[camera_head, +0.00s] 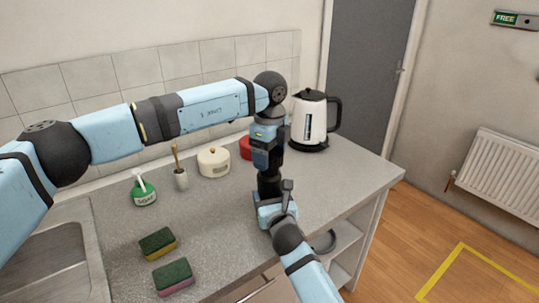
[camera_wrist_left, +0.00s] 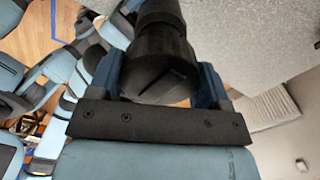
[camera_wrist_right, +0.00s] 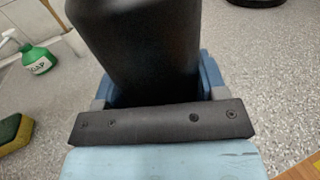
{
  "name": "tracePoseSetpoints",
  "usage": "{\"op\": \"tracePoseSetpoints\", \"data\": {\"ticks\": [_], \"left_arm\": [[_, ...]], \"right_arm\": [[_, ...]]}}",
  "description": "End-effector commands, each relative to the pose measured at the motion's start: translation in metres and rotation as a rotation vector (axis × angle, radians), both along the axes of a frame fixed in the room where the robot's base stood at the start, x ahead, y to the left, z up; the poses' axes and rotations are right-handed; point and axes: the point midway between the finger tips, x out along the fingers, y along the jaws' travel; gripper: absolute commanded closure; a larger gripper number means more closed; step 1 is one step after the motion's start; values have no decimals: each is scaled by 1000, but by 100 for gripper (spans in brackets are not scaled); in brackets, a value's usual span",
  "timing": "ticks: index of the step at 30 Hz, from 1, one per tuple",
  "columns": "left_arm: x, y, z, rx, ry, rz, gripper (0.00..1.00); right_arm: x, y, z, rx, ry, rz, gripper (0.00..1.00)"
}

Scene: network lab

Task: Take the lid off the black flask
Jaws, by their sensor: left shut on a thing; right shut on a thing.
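The black flask (camera_head: 269,184) stands upright above the counter, between my two grippers in the head view. My right gripper (camera_head: 275,208) is shut around its body from the front. The dark body (camera_wrist_right: 140,45) fills the space between the right fingers in the right wrist view. My left gripper (camera_head: 267,166) comes down from above and is shut on the black lid. The lid (camera_wrist_left: 158,60) shows between the left fingers in the left wrist view, in line with the flask. I cannot tell whether a gap separates lid and body.
A white kettle (camera_head: 310,118) stands behind at right, beside a red object (camera_head: 245,148). A cream pot (camera_head: 214,162), a brush holder (camera_head: 181,179), a green soap bottle (camera_head: 144,192) and two sponges (camera_head: 158,243) sit on the counter (camera_head: 215,215) at left. A sink (camera_head: 60,262) is far left.

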Motion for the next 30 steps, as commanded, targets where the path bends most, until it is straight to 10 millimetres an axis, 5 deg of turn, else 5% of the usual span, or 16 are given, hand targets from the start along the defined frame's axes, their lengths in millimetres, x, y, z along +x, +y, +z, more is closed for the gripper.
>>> {"op": "tracePoseSetpoints", "data": {"ticks": [13, 20, 21, 25, 30], "left_arm": [[0, 0, 36, 0, -2, 0, 57], [0, 0, 40, 0, 0, 0, 57], [0, 0, 40, 0, 0, 0, 57], [0, 0, 40, 0, 0, 0, 57], [0, 0, 40, 0, 0, 0, 57]], "right_arm": [[0, 0, -1, 0, 1, 0, 100], [0, 0, 0, 0, 1, 0, 100], [0, 0, 0, 0, 1, 0, 32], [0, 0, 0, 0, 1, 0, 5], [0, 0, 0, 0, 0, 0, 5]]}}
